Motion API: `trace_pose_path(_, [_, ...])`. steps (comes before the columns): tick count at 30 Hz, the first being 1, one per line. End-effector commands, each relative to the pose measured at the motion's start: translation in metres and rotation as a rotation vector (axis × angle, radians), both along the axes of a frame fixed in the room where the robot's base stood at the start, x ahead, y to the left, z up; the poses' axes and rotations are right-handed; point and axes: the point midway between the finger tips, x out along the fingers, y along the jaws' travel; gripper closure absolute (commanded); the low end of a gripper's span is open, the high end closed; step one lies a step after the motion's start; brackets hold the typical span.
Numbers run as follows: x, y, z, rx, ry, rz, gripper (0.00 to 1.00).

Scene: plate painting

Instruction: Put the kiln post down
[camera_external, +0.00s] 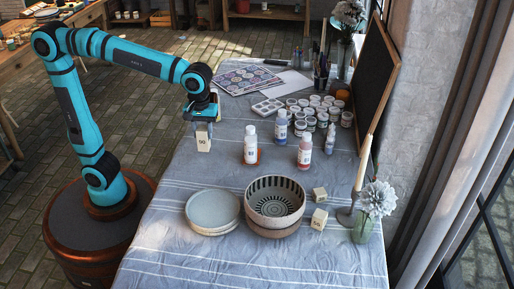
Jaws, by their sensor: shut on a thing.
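The kiln post (203,141) is a small cream block with dark digits on its face. My gripper (202,125) is shut on its upper part and points down at the left side of the cloth-covered table (165,215). The post hangs upright below the fingers. From this angle I cannot tell whether its bottom touches the cloth.
A white bottle (251,145) stands to the right of the post, with more bottles (305,150) beyond. Stacked plates (212,209), a striped bowl (275,203) and two small cream blocks (319,218) are nearer the front. Paint jars (320,110) crowd the back right.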

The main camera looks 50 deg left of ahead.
Motion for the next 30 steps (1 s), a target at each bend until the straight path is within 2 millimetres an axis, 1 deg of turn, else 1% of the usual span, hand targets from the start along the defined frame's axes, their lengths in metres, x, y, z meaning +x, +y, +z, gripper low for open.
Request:
trace_pose_path(3, [0.0,0.0,0.006,0.0,0.0,0.0,0.95])
trace_pose_path(8, [0.0,0.0,0.008,0.0,0.0,0.0,0.95])
trace_pose_path(11, [0.0,0.0,0.015,-0.001,-0.001,0.0,0.95])
trace_pose_path(14, [0.0,0.0,0.032,-0.002,-0.002,0.0,0.95])
trace_pose_path(18, [0.0,0.0,0.063,-0.002,-0.002,0.0,0.95])
trace_pose_path(20, [0.005,-0.011,0.064,0.001,0.001,-0.001,0.95])
trace_pose_path(26, [0.021,-0.044,0.078,0.001,0.001,-0.003,0.95])
trace_pose_path(29, [0.03,-0.065,0.086,0.0,0.0,-0.006,0.95])
trace_pose_path(30, [0.034,-0.075,0.089,0.0,0.0,-0.006,0.95])
